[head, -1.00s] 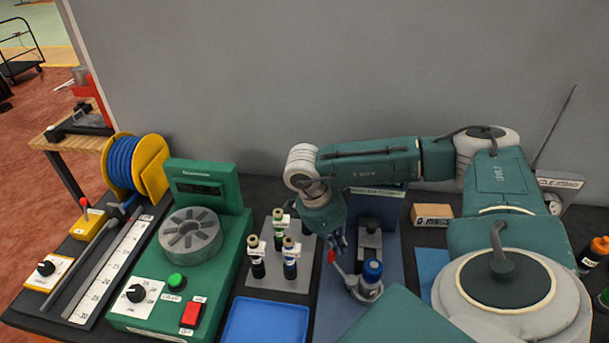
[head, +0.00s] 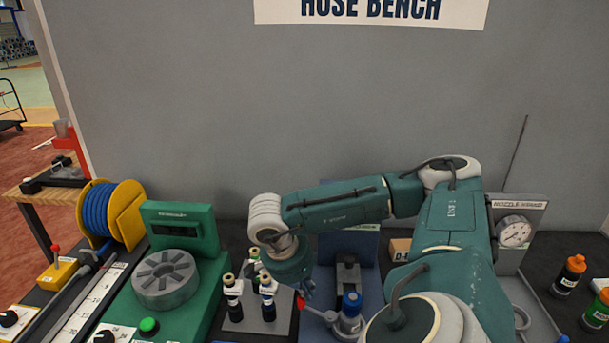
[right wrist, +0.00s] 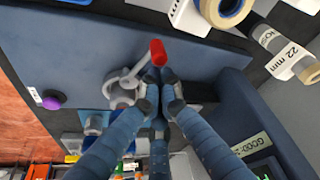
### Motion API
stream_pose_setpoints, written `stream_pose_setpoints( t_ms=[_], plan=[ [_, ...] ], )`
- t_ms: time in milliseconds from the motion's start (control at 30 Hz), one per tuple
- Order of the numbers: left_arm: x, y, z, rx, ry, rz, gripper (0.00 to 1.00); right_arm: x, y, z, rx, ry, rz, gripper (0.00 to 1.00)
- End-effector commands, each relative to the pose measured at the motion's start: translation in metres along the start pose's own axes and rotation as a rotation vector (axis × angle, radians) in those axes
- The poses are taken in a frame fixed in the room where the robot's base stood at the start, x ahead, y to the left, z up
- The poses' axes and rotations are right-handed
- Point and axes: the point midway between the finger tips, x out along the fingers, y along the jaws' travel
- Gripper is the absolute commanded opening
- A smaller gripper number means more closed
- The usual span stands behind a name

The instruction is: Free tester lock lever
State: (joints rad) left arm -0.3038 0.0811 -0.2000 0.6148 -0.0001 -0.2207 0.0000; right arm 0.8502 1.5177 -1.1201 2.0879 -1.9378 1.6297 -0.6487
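The tester (head: 349,272) is a blue stand with a dark grey clamp block, behind my right arm in the head view. At its front is a grey fitting with a blue cap (head: 351,303). The lock lever (head: 318,313) is a grey arm with a red tip, pointing left from this fitting. It also shows in the right wrist view, with its red tip (right wrist: 158,52) just beyond my fingertips. My right gripper (head: 304,288) is at the red end; its fingers (right wrist: 160,84) are drawn together, with no object seen between them. Contact with the lever is unclear. My left gripper is out of view.
A green machine (head: 180,230) with a slotted disc and a yellow hose reel (head: 125,210) stand further left. A gauge stand (head: 515,232) and bottles (head: 569,275) are at right.

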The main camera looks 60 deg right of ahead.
Motion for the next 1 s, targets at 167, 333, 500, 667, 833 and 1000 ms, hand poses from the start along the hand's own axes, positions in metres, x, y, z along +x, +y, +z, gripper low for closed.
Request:
stream_pose_setpoints(
  t_ms=[167,333,500,667,833,1000],
  plan=[
    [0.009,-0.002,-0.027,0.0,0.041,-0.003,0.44,-0.002,-0.004,0.007,-0.063,-0.007,-0.04,0.0],
    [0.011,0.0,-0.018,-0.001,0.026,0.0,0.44,-0.004,-0.003,0.009,-0.093,-0.007,-0.052,0.0],
    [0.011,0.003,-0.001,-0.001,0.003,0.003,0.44,-0.005,-0.004,0.009,-0.1,-0.008,-0.056,0.0],
    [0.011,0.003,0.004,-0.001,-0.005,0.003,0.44,-0.006,-0.004,0.009,-0.099,-0.008,-0.057,0.0],
    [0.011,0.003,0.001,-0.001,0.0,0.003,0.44,-0.006,-0.004,0.009,-0.098,-0.008,-0.058,0.0],
    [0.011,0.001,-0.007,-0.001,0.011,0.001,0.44,-0.006,-0.005,0.009,-0.098,-0.008,-0.058,0.0]
  ],
)
